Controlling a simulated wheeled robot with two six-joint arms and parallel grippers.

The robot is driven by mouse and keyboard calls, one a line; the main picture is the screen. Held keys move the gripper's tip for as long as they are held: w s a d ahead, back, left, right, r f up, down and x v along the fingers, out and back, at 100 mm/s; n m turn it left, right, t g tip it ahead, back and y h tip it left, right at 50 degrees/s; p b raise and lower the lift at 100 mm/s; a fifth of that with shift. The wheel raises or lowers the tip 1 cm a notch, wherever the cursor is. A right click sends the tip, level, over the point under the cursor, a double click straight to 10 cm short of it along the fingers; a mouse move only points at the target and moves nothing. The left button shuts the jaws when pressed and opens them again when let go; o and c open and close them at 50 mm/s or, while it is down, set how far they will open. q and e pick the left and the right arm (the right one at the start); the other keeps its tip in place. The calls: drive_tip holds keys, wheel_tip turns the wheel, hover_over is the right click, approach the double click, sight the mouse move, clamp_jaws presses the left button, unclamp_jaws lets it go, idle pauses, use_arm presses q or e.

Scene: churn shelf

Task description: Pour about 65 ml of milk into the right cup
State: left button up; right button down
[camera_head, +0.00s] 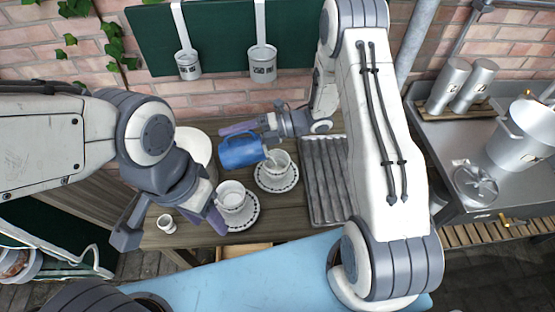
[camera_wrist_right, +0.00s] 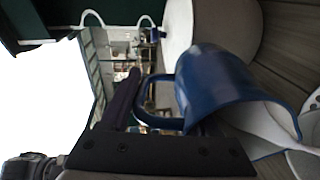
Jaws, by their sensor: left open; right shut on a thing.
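A blue jug (camera_head: 241,152) is tilted with its mouth toward the right cup (camera_head: 277,163), which is white and stands on a patterned saucer. My right gripper (camera_head: 238,129) is shut on the jug's handle; the jug also shows in the right wrist view (camera_wrist_right: 215,85). White shows at the jug's mouth, but I cannot tell a stream or the level in the right cup. The left cup (camera_head: 231,194) stands on its own saucer, nearer me. My left gripper (camera_head: 172,228) is open and empty beside it, at the lower left.
A small white cup (camera_head: 166,223) stands near the table's front edge. A ribbed metal tray (camera_head: 323,178) lies right of the saucers. A round white thing (camera_head: 196,147) is partly hidden behind my left arm. A steel counter (camera_head: 440,138) with a pot (camera_head: 520,137) stands at the right.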

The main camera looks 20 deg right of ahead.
use_arm(q)
drive_tip(key=shift+d+f+b, duration=0.2)
drive_tip(key=shift+f+b, duration=0.25)
drive_tip(key=shift+d+f+b, duration=0.2)
drive_tip(key=shift+f+b, duration=0.2)
drive_tip(key=shift+f, duration=0.05)
use_arm(e)
drive_tip(key=shift+s+d+y, duration=0.1)
drive_tip(key=shift+d+y, duration=0.4)
drive_tip(key=shift+d, duration=0.2)
use_arm(q)
drive_tip(key=shift+d+f+b, duration=0.2)
drive_tip(key=shift+f+b, duration=0.2)
use_arm(e)
drive_tip(key=shift+d+r, duration=0.15)
drive_tip(key=shift+d, duration=0.05)
